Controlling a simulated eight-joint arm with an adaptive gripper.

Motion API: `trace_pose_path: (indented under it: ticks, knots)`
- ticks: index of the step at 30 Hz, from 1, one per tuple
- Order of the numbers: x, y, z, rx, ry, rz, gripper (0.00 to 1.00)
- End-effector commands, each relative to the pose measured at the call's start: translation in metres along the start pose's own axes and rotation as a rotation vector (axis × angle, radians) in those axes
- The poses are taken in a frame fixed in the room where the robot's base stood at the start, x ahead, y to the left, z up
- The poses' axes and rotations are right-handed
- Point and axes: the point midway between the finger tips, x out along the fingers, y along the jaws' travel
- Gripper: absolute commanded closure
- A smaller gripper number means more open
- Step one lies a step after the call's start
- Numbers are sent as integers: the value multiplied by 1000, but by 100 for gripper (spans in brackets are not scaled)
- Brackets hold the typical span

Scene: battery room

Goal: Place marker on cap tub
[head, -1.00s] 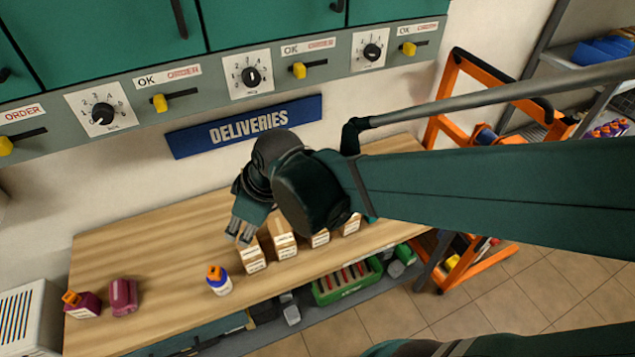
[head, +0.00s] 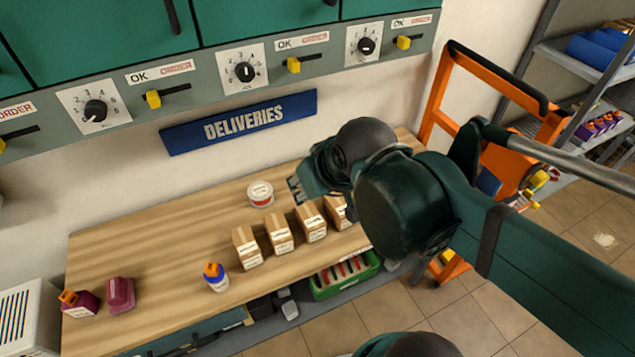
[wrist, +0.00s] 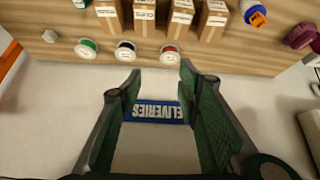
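I cannot pick out a marker in either view. Three small round tubs stand between the boxes and the wall in the wrist view: one with a red top (wrist: 169,54), one dark (wrist: 126,51), one green (wrist: 86,48). Which is the cap tub I cannot tell. The red-marked tub also shows in the head view (head: 260,194), left of my gripper (head: 296,190); the other two are hidden there by my arm. In the wrist view my gripper (wrist: 158,77) is open, with nothing between its fingers, above the back of the table.
Several cardboard boxes (head: 281,236) stand in a row on the wooden table (head: 160,240). An orange-capped bottle (head: 215,278) and two maroon containers (head: 121,294) stand to the left. A small white object (wrist: 49,36) lies beyond the green tub. An orange cart (head: 440,105) stands right.

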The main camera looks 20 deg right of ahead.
Motion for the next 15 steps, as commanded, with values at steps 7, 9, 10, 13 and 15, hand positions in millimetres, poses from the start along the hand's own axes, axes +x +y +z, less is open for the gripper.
trace_pose_path:
  ticks: [7, 9, 10, 13, 15]
  knots:
    - [-10, 14, 4, 65, 23, 31, 66]
    - [-11, 15, 4, 70, 24, 32, 66]
    - [-11, 15, 4, 70, 25, 33, 66]
    - [-11, 15, 3, 70, 25, 32, 66]
    - [-11, 15, 3, 70, 25, 32, 66]
